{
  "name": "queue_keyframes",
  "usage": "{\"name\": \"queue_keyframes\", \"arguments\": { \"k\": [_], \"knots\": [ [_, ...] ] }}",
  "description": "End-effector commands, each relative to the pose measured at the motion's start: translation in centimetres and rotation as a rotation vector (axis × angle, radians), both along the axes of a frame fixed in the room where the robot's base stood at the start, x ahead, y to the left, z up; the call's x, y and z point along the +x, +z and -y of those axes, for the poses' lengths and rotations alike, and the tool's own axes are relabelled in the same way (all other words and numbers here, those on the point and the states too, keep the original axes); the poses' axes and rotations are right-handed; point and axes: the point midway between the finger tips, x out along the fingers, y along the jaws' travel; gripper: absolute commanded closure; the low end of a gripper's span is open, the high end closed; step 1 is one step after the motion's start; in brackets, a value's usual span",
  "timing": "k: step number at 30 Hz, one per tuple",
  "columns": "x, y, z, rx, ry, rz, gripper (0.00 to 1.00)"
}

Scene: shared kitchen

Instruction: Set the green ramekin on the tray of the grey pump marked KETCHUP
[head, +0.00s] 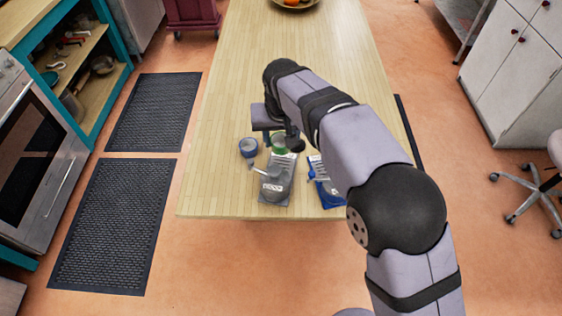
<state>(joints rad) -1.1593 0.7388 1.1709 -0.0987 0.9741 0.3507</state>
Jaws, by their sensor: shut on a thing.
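The green ramekin (279,148) is at the far end of the grey pump's slotted tray. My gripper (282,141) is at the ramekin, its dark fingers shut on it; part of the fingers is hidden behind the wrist. I cannot tell whether the ramekin touches the tray or is just above it. The grey pump (275,186) stands near the table's front edge, its tray (285,166) pointing away from me. Its KETCHUP marking cannot be read in the head view.
A blue pump (325,188) stands right of the grey one, partly hidden by my arm. The wooden table (235,90) is clear farther back, up to a bowl (295,4) at the far end.

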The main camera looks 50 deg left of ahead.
Motion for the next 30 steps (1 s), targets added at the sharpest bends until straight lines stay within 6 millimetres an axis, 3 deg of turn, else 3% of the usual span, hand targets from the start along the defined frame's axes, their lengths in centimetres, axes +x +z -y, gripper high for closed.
{"name": "queue_keyframes", "arguments": {
  "k": [9,17,30],
  "knots": [
    [0.0,-4.3,0.1,-0.003,0.001,-0.001,0.80],
    [0.0,-5.2,0.0,-0.001,0.001,0.000,0.80],
    [0.0,-8.8,0.1,-0.001,0.001,0.000,0.80]
  ]
}}
